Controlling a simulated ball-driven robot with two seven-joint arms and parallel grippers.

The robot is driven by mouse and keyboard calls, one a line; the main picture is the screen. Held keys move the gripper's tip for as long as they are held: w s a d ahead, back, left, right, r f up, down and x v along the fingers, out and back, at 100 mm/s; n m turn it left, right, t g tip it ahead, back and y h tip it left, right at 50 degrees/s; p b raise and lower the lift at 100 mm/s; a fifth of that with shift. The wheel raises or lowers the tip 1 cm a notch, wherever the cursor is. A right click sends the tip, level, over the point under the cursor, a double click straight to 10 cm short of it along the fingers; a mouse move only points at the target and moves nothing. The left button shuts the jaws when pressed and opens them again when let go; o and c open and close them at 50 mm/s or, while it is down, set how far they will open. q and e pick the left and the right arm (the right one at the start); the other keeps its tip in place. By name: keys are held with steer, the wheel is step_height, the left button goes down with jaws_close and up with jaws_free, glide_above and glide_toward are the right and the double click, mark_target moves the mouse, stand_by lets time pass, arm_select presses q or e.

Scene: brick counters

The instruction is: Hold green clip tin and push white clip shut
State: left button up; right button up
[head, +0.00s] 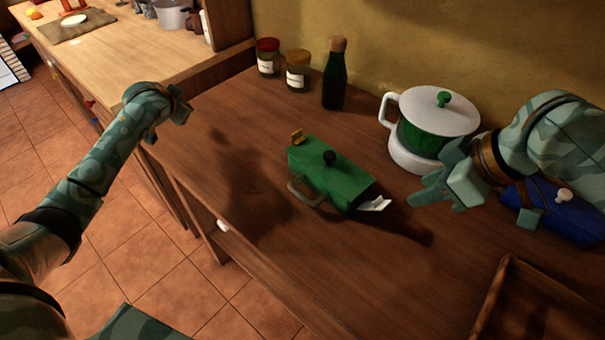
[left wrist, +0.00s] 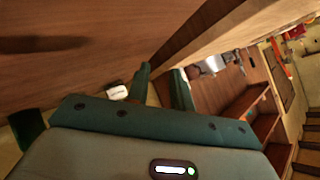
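The green clip tin (head: 322,174) stands on the brown counter, with a black knob on its lid and a handle on its front side. Its white clip (head: 375,204) sticks out from the right end, apparently raised. My left gripper (head: 168,112) is left of the tin, near the counter edge. In the left wrist view its fingers (left wrist: 161,88) are apart with nothing between them.
A white and green pot (head: 430,132) stands behind my right gripper. A blue tin (head: 560,217) lies beyond it, and a wooden tray (head: 525,305) is at the front right. Two jars (head: 298,77) and a dark bottle (head: 335,85) stand at the back. Counter left of the tin is clear.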

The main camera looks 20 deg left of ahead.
arm_select(q)
steer(key=w+d+r+h, duration=0.2)
steer(key=d+r, duration=0.1)
steer(key=d, duration=0.6)
steer(key=w+d+r+h, duration=0.1)
steer(key=d+r+h, duration=0.15)
steer(key=d, duration=0.65)
step_height(320, 180, up, 5)
steer(key=m+g+h, duration=0.1)
steer(key=g+h, duration=0.2)
steer(key=g, duration=0.1)
glide_above(319, 199)
steer(key=w+a, duration=0.1)
steer(key=w, duration=0.2)
steer(key=s+d+f+m+y, duration=0.1)
steer(key=s+m+y, duration=0.15)
steer(key=s, duration=0.65)
steer(key=shift+n+g, duration=0.35)
steer(key=shift+g, duration=0.05)
steer(key=x, duration=1.5)
steer(key=shift+f, duration=0.35)
